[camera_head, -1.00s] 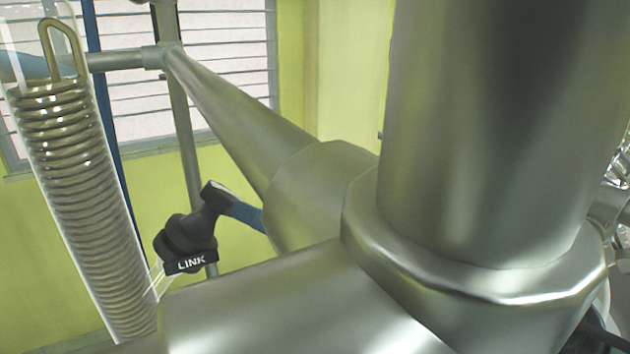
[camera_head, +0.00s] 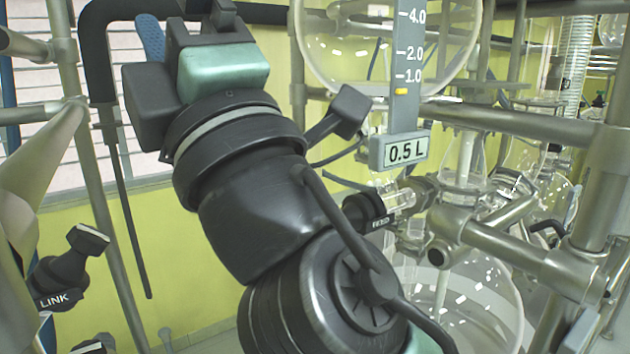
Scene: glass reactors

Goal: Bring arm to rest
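My black arm (camera_head: 265,210) rises from the bottom middle of the head view towards the upper left. Its end, with a teal band, black blocks and what looks like my gripper (camera_head: 212,28), is near the top edge. The fingers cannot be made out, so I cannot tell whether they are open or shut. I see nothing clearly held. A dark bent bar (camera_head: 97,50) shows just left of the arm's end; whether they touch is unclear.
A round glass vessel (camera_head: 330,55) with a scale marked 0.5 L (camera_head: 407,150) is close right of the arm. Metal frame tubes (camera_head: 490,122) and more glassware (camera_head: 480,300) fill the right. A black LINK-labelled fitting (camera_head: 60,285) is at lower left. A yellow-green wall is behind.

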